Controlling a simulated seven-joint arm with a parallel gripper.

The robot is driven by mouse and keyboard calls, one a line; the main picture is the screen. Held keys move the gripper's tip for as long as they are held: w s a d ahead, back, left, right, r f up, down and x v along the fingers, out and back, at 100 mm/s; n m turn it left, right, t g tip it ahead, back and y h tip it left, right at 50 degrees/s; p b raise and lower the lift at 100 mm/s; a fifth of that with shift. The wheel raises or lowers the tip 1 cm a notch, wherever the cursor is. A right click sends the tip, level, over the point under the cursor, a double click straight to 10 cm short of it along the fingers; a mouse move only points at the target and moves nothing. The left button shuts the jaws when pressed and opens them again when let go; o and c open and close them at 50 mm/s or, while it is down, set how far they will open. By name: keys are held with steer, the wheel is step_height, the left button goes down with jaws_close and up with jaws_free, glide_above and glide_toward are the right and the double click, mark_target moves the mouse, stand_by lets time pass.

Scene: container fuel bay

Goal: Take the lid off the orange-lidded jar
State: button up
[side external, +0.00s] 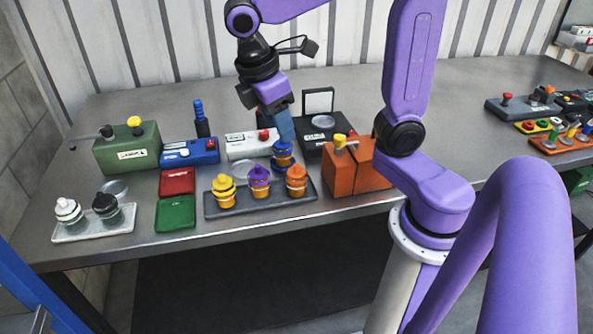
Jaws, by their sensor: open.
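The orange-lidded jar (296,182) stands upright at the right end of a dark grey tray (247,208), with its lid on. A purple-lidded jar (259,183) and a yellow-lidded jar (223,191) stand to its left on the same tray. My gripper (284,138) points down just behind the tray, over a blue-topped jar (283,157). It is behind and a little left of the orange-lidded jar and apart from it. My gripper is open; the gap between its fingers is hard to see from here, and whether it touches the blue top is unclear.
Orange boxes (357,168) with a yellow knob stand close on the right. A black scale-like device (322,128) and white and blue boxes (191,152) stand behind. Red (177,181) and green (176,213) containers and a light tray (93,225) with white- and black-topped jars lie left.

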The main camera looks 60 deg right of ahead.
steer(key=w+d+r, duration=0.1)
steer(key=w+r, duration=0.1)
steer(key=w, duration=0.2)
steer(key=g+h, duration=0.1)
glide_above(297, 164)
steer(key=w+a, duration=0.2)
step_height(297, 164, down, 11)
steer(key=shift+s+d+r, duration=0.1)
steer(key=shift+d+r, duration=0.05)
steer(key=shift+r, duration=0.05)
steer(key=shift+s+a+x, duration=0.15)
steer(key=shift+x, duration=1.15)
steer(key=shift+s+a+x, duration=0.1)
steer(key=shift+a+x, duration=0.1)
steer(key=shift+x, duration=1.15)
jaws_close()
